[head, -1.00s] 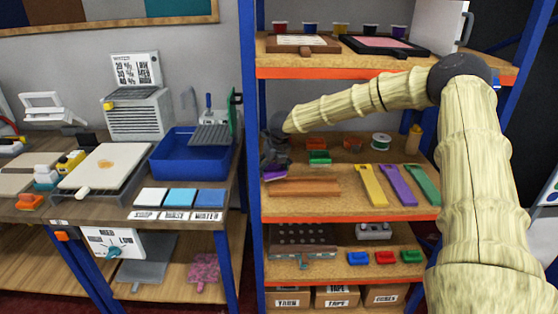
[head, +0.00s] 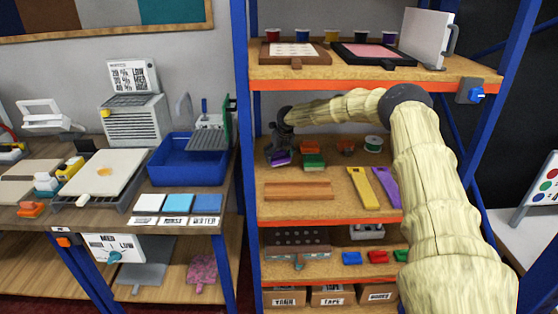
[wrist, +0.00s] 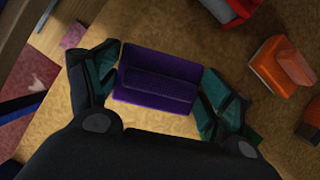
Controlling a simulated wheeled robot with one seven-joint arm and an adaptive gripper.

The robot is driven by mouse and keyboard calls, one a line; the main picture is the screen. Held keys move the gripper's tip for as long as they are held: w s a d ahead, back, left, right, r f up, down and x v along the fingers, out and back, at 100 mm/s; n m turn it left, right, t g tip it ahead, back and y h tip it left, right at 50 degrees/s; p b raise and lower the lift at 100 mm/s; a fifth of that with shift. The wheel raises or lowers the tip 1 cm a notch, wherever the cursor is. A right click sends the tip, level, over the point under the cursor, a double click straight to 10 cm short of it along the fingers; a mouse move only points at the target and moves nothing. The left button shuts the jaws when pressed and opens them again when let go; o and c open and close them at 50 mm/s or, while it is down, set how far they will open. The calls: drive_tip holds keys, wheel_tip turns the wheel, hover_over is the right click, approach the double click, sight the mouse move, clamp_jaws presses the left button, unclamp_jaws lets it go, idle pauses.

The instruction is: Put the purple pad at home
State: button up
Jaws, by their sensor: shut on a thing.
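The purple pad (head: 281,158) is at the left end of the middle shelf in the head view, left of a green pad (head: 314,161). In the wrist view the purple pad (wrist: 158,78) is a dark purple block with a raised grip bar along it. My gripper (wrist: 156,88) has one dark green finger at each end of it and is shut on it. In the head view my gripper (head: 283,142) is a dark shape just above the purple pad, partly merging with it. I cannot tell whether the pad touches the shelf.
An orange pad (wrist: 283,68) lies right of my gripper in the wrist view. On the shelf (head: 330,206) are wooden bars (head: 298,190), a yellow tool (head: 362,187), a purple tool (head: 386,187) and a tape roll (head: 373,144). A blue post (head: 243,170) stands close on the left.

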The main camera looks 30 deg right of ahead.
sight(280, 157)
drive_tip(key=shift+f+p, duration=0.35)
drive_tip(key=shift+p, duration=0.05)
drive_tip(key=shift+f+p, duration=0.5)
drive_tip(key=shift+f, duration=0.85)
drive_tip(key=shift+c, duration=0.3)
drive_tip(key=o, duration=0.9)
drive_tip(key=shift+d, duration=0.1)
drive_tip(key=shift+o, duration=0.2)
drive_tip(key=shift+r, duration=0.1)
drive_tip(key=shift+s+r+b, duration=0.2)
drive_tip(key=shift+r+b, duration=0.1)
drive_tip(key=shift+r, duration=0.15)
drive_tip(key=b+v, duration=0.1)
drive_tip(key=v, duration=0.3)
drive_tip(key=shift+s+a+b, duration=0.3)
drive_tip(key=shift+s+b, duration=0.2)
drive_tip(key=shift+s, duration=1.45)
drive_tip(key=shift+s+a+b, duration=0.35)
drive_tip(key=shift+s+b, duration=0.1)
drive_tip(key=shift+s, duration=1.55)
drive_tip(key=shift+s+a+b, duration=0.3)
drive_tip(key=shift+s+b, duration=0.2)
drive_tip(key=shift+s, duration=1.45)
drive_tip(key=shift+f, duration=0.1)
